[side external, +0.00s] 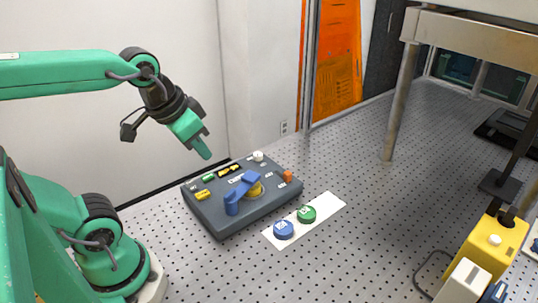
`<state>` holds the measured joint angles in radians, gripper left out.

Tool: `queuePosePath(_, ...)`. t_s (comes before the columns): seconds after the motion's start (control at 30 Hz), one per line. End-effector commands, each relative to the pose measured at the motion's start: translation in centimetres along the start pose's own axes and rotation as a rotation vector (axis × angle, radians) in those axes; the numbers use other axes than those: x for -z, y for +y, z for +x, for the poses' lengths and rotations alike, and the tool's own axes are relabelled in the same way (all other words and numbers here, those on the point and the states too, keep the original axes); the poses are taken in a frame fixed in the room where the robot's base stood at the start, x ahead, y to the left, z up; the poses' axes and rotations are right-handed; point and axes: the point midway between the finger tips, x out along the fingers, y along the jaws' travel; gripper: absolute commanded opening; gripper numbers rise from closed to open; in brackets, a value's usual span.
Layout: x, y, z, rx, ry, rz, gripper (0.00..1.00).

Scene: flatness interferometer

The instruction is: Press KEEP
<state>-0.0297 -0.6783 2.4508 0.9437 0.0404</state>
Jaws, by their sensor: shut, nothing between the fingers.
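My gripper (203,150) is shut and empty. It points down and hangs in the air above the back left part of a dark grey control box (222,222). A round blue button (283,230) and a round green button (306,214) sit side by side on a white strip (328,203) in front of the box. Both carry small labels that are too small to read, so I cannot tell which one is KEEP. My gripper is apart from both buttons, up and to the left of them.
The box carries a blue lever (240,190) over a yellow base, a white knob (258,156), an orange part (287,176) and small coloured tags. A yellow device (493,245) stands at the right. The perforated table (370,220) is clear between the strip and that device.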

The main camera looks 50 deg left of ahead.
Motion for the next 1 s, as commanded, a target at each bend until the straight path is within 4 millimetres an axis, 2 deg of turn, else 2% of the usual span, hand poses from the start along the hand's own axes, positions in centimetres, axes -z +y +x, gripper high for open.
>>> queuePosePath(0.57,2.8,-3.9,2.0,-0.003,-0.311,0.046,0.0)
queuePosePath(1.0,4.2,-7.6,4.5,-0.076,-0.547,0.072,0.0)
